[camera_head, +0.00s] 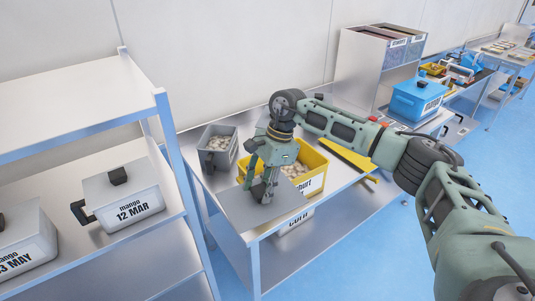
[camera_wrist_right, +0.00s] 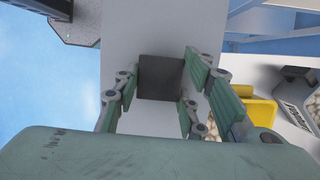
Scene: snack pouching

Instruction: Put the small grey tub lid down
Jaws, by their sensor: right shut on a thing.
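The small grey tub lid (camera_head: 246,211) is a flat grey plate at the near left corner of the metal table. It fills the middle of the right wrist view (camera_wrist_right: 125,30), with a dark square knob (camera_wrist_right: 160,77) on top. My right gripper (camera_head: 265,188) points down over the lid and is shut on its knob, with fingers on either side in the wrist view (camera_wrist_right: 158,85). I cannot tell whether the lid touches the table. A small grey open tub (camera_head: 207,161) with pale pieces inside stands just behind the lid. My left gripper is not in view.
A yellow tub (camera_head: 314,162) of pale pieces stands right beside my right gripper. A yellow flat piece (camera_head: 347,155) lies behind it. A shelf rack with lidded mango tubs (camera_head: 123,199) is at left. A blue box (camera_head: 417,99) stands farther right.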

